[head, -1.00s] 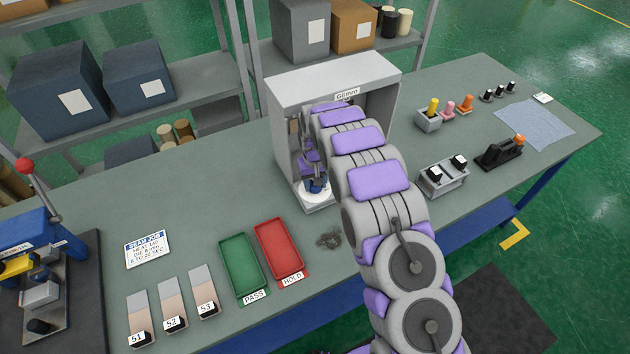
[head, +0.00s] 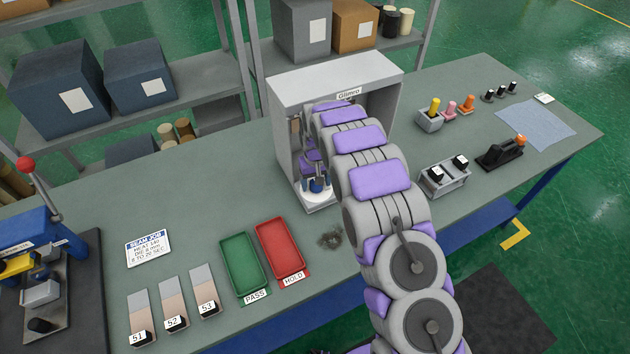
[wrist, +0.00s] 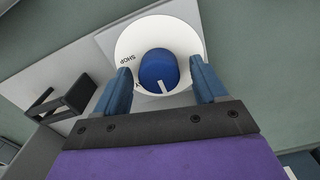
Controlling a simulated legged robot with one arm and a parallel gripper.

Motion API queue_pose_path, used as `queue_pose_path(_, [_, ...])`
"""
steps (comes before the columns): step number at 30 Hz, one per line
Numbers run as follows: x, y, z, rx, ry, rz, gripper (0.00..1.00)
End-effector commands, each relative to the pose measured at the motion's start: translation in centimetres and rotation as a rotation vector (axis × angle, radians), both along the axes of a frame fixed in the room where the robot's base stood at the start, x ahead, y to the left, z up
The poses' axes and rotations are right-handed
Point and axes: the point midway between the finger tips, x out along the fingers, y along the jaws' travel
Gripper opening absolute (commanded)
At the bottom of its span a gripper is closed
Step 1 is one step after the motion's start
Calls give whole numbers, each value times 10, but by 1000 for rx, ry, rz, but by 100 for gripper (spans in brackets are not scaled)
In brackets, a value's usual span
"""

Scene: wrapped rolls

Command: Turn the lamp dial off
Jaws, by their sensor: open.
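The lamp dial is a blue round knob with a white pointer line on a white disc. In the wrist view the blue knob (wrist: 158,70) sits on the white disc (wrist: 160,34), whose visible lettering includes "SHOP". My gripper (wrist: 160,82) is open, with one blue finger on each side of the knob. I cannot tell whether either finger touches it. In the head view the gripper (head: 317,186) is inside the front opening of the grey Glimro booth (head: 292,150), low over the white disc (head: 320,198). My arm hides much of the booth's inside.
Green PASS tray (head: 243,262) and red HOLD tray (head: 280,250) lie left of the booth. A dark tangled clump (head: 330,240) lies in front of it. A switch box (head: 443,178) and a black lever device (head: 502,153) stand to the right. A black bracket (wrist: 65,103) is beside the disc.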

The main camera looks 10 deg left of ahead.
Motion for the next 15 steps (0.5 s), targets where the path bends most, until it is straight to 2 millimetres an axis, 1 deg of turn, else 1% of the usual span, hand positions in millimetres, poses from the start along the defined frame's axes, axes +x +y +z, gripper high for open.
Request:
queue_pose_path(5, [0, 0, 19, 0, 0, 0, 72])
queue_pose_path(15, [2, 2, 94, 2, -6, 0, 72])
